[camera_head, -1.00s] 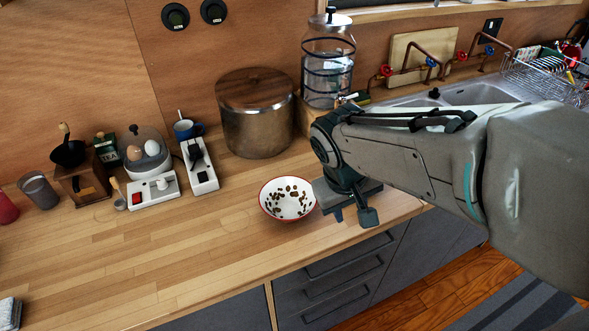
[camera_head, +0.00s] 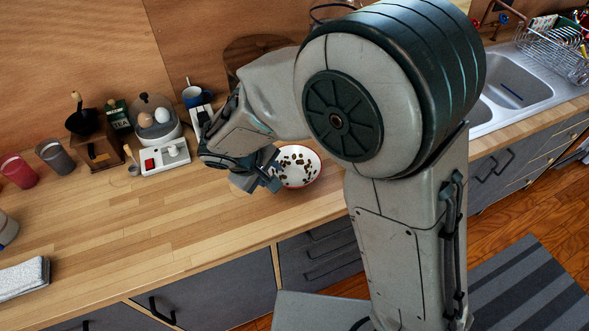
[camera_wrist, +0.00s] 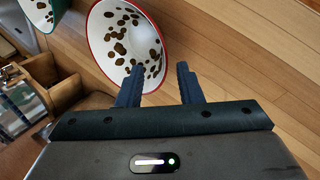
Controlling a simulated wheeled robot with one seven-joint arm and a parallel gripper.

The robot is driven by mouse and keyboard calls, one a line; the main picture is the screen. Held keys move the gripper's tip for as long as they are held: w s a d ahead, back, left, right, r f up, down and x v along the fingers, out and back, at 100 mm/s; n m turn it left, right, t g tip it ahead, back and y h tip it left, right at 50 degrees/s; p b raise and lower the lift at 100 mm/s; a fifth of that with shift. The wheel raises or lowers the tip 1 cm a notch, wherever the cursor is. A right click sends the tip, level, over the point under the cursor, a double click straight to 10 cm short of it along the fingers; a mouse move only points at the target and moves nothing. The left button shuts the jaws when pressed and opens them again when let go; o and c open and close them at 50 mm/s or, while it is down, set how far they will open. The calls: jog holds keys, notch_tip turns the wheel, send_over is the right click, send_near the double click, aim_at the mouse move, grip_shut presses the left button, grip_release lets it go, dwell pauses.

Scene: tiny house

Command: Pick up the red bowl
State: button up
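The red bowl (camera_head: 300,166) has a red rim, with brown spots on its white inside. It stands upright on the wooden counter (camera_head: 190,230). My gripper (camera_head: 268,180) is just left of the bowl in the head view and covers part of its left side. In the wrist view the bowl (camera_wrist: 125,38) lies beyond the fingertips. My gripper (camera_wrist: 160,82) is open there with nothing between its fingers. The left finger overlaps the bowl's near rim in the picture; I cannot tell whether it touches.
My arm hides much of the back counter. The front-left counter is mostly clear; a folded cloth (camera_head: 22,278) lies there.

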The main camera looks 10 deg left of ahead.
jog(key=shift+s+p+x, duration=0.15)
jog(key=shift+p+x, duration=0.25)
jog(key=shift+x, duration=1.2)
jog(key=shift+s+p+x, duration=0.15)
jog(key=shift+p+x, duration=0.2)
jog(key=shift+x, duration=1.3)
jog(key=shift+d+f, duration=0.1)
jog(key=shift+c, duration=0.3)
grip_shut()
